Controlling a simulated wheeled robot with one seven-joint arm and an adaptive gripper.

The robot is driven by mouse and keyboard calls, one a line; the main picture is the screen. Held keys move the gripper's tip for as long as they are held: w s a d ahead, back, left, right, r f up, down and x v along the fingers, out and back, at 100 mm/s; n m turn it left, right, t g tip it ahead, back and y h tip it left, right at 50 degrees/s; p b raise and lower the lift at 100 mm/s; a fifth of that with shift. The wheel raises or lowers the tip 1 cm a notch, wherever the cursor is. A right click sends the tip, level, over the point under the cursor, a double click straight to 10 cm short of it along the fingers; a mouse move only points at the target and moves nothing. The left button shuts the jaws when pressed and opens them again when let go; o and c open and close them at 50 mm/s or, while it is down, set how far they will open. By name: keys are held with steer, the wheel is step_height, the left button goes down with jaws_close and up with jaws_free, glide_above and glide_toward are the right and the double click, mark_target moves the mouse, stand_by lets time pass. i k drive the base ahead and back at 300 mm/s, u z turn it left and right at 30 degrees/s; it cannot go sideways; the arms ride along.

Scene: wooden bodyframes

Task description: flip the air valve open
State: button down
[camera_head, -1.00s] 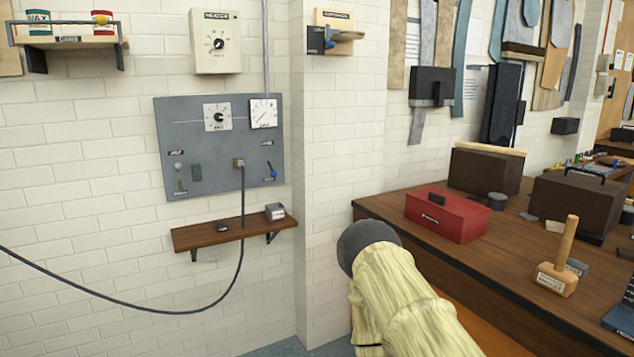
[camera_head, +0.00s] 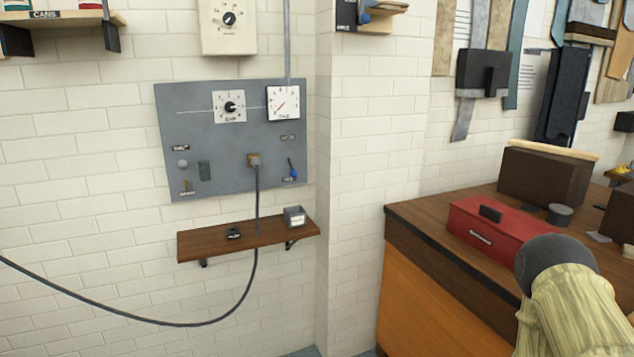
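A grey control panel (camera_head: 215,150) is fixed on the white brick wall left of centre. At its lower right is a small lever with a blue knob (camera_head: 294,173), its thin stem pointing up and slightly left; it looks like the air valve, but its label is too small to read. A brass-coloured toggle (camera_head: 186,186) is at the panel's lower left. Part of my arm, with a pale yellow sleeve and dark rounded end, shows at the lower right, well away from the panel. My gripper's fingers are not in view.
A black cable hangs from the panel's socket (camera_head: 254,160) in front of a small wooden shelf (camera_head: 215,243) holding a small grey box (camera_head: 294,216). A wall corner juts out right of the panel. A workbench (camera_head: 425,221) with a red toolbox (camera_head: 500,232) stands at the right.

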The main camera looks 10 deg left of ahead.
mark_target(293, 173)
steer(key=u, duration=0.45)
steer(key=i, duration=0.95)
steer(key=u, duration=0.7)
